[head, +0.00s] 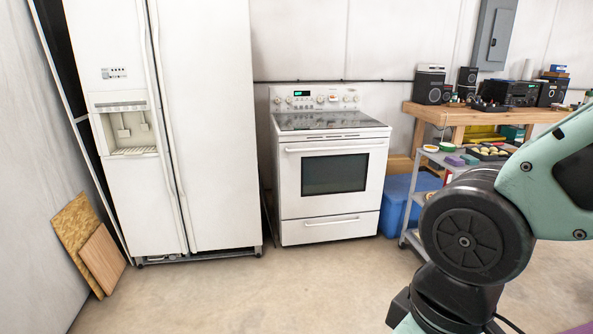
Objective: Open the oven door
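A white oven (330,165) stands against the back wall in the head view, right of the fridge. Its door (288,178) is shut, with a dark window (335,174) and a long white handle (335,148) across the top. A drawer (331,228) with its own handle sits below the door and is shut. My arm shows at the lower right, in front of the oven and apart from it. My gripper is not in the picture.
A large white fridge (212,130) stands left of the oven. To the right are a blue bin (397,200), a grey cart (410,213) and a wooden bench (435,113) with speakers. Boards (88,243) lean at left. The concrete floor (250,295) before the oven is clear.

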